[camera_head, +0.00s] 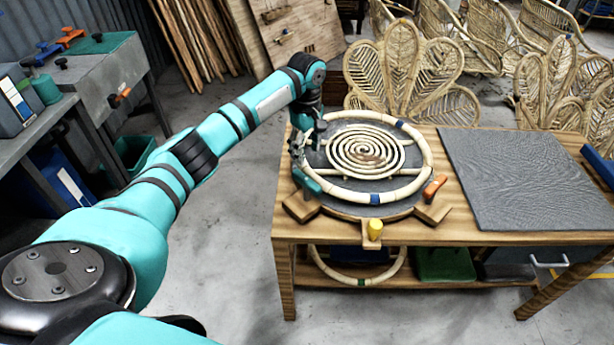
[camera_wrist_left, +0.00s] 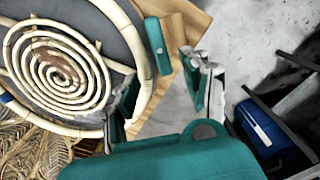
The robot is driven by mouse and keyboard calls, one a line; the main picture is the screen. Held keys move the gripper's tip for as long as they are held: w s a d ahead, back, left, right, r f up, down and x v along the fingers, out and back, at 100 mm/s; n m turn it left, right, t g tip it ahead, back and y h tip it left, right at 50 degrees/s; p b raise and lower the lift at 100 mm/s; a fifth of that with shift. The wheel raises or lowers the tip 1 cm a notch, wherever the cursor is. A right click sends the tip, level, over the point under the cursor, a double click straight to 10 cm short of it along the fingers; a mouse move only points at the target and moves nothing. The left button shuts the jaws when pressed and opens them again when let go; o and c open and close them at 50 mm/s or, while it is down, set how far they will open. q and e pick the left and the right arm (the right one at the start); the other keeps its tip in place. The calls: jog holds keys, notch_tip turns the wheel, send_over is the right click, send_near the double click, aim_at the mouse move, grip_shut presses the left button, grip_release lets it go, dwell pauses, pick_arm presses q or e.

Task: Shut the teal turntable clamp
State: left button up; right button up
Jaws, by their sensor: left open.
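The teal turntable clamp (camera_head: 307,183) sits at the front left edge of the round turntable (camera_head: 345,208), beside the rattan ring (camera_head: 340,192). In the left wrist view the clamp's teal lever (camera_wrist_left: 157,46) lies at the ring's rim, just beyond my fingertips. I cannot tell whether it presses on the ring. My left gripper (camera_head: 303,150) is over the turntable's left edge, behind the clamp in the head view. In the wrist view my left gripper (camera_wrist_left: 162,72) is open, with nothing between its fingers. My right gripper is not in view.
An orange clamp (camera_head: 434,187) and a yellow knob (camera_head: 375,229) are at the turntable's front. A grey mat (camera_head: 525,175) covers the right of the wooden table (camera_head: 470,237). Woven chairs (camera_head: 405,75) stand behind it. A grey bench (camera_head: 75,95) stands at left.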

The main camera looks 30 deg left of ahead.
aim_at(307, 179)
pick_arm(q)
notch_tip(307, 179, down, 11)
jog(key=shift+f+p, duration=0.1)
jog(key=shift+p, duration=0.3)
grip_shut()
